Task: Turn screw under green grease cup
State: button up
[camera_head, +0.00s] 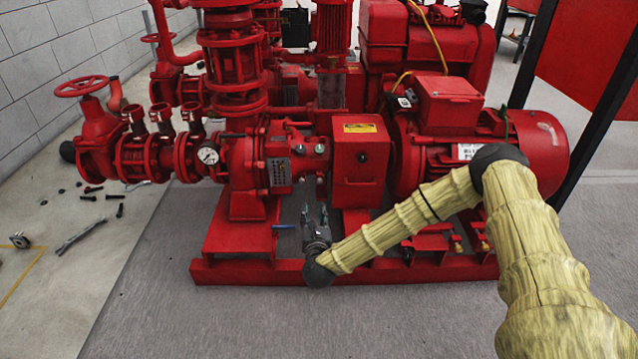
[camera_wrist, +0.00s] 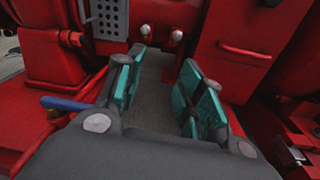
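My gripper (camera_head: 315,213) is in front of the red pump base, below the pump shaft housing. In the wrist view my gripper (camera_wrist: 160,82) has its two teal-padded fingers wide apart, with nothing between them. Just beyond the fingertips are two small pale round-ended fittings, a left one (camera_wrist: 145,55) and a right one (camera_wrist: 177,36), on short red stems. I cannot tell whether either is the screw. The fingers appear apart from both.
A blue lever (camera_wrist: 66,103) lies close to my left finger. A perforated grey plate (camera_wrist: 108,18) is above it. A red coupling guard (camera_head: 360,165) and motor (camera_head: 530,140) stand to the right. The red base rail (camera_head: 240,272) runs below. Bare floor lies in front.

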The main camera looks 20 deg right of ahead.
aim_at(320, 182)
jog(key=w+d+b, duration=0.1)
jog(key=w, duration=0.2)
jog(key=w+d+r+m+h+b, duration=0.1)
jog(key=w+d, duration=0.1)
jog(key=w, duration=0.2)
jog(key=w+d+m+b, duration=0.1)
jog(key=w+d+b, duration=0.1)
jog(key=w, duration=0.1)
jog(key=shift+w+d+r, duration=0.1)
jog(key=shift+w+r, duration=0.1)
jog(key=shift+w, duration=0.2)
jog(key=shift+w+d+r, duration=0.1)
jog(key=shift+w+d, duration=0.1)
jog(key=shift+w, duration=0.45)
grip_shut()
